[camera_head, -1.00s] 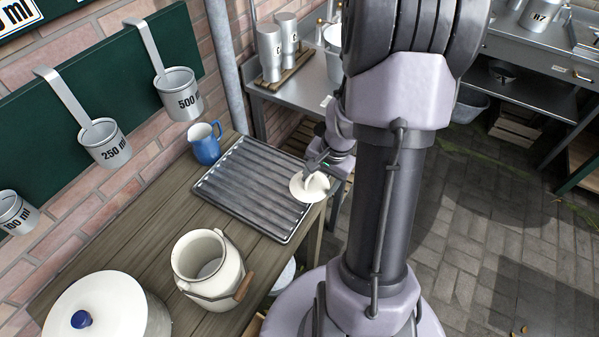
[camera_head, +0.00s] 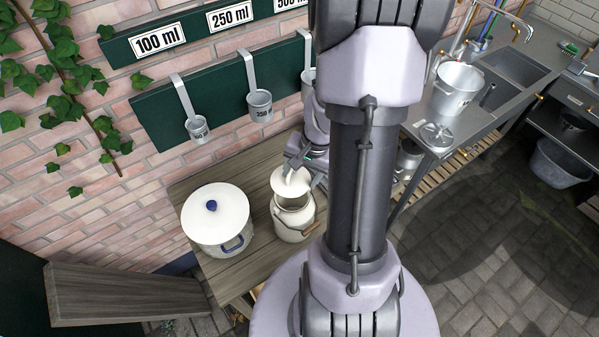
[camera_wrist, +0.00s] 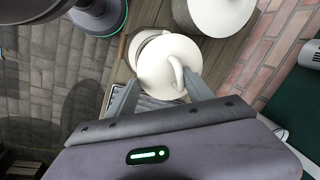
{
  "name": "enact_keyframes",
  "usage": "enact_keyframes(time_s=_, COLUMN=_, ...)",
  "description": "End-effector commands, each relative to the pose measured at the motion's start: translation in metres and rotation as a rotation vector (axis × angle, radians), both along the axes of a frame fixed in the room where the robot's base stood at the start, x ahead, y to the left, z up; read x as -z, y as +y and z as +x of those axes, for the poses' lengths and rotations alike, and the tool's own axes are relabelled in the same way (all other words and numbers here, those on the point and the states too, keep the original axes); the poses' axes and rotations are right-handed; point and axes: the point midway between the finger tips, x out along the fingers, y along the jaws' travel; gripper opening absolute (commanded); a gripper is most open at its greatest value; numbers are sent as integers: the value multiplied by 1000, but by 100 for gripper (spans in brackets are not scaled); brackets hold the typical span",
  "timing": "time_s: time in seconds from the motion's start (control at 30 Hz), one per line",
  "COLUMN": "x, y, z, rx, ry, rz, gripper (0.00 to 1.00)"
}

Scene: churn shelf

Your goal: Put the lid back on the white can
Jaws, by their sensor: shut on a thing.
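The white can (camera_head: 292,225) is a cream milk can with a wooden grip, upright on the wooden table. Its mouth is partly visible below the lid. The round cream lid (camera_head: 290,184) is held above the can, toward the back of its mouth in the head view. My gripper (camera_head: 294,171) is shut on the lid's loop handle. In the wrist view, the lid (camera_wrist: 158,66) covers much of the can, whose rim (camera_wrist: 136,42) shows at its upper left. The lid looks apart from the rim; the exact height is hard to tell.
A white pot (camera_head: 216,238) with a blue-knobbed lid stands left of the can. Measuring cups (camera_head: 260,105) hang from a green board (camera_head: 223,100) on the brick wall behind. A metal bench (camera_head: 440,125) stands at right. My arm column hides the table's right part.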

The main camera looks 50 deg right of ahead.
Motion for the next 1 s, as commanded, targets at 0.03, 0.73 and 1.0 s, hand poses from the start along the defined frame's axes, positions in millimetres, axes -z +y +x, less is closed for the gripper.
enact_keyframes(time_s=0.03, x=6, y=0, z=0, rx=0, ry=0, rz=0, gripper=9)
enact_keyframes(time_s=0.73, x=62, y=0, z=0, rx=0, ry=0, rz=0, gripper=9)
enact_keyframes(time_s=1.0, x=62, y=0, z=0, rx=0, ry=0, rz=0, gripper=9)
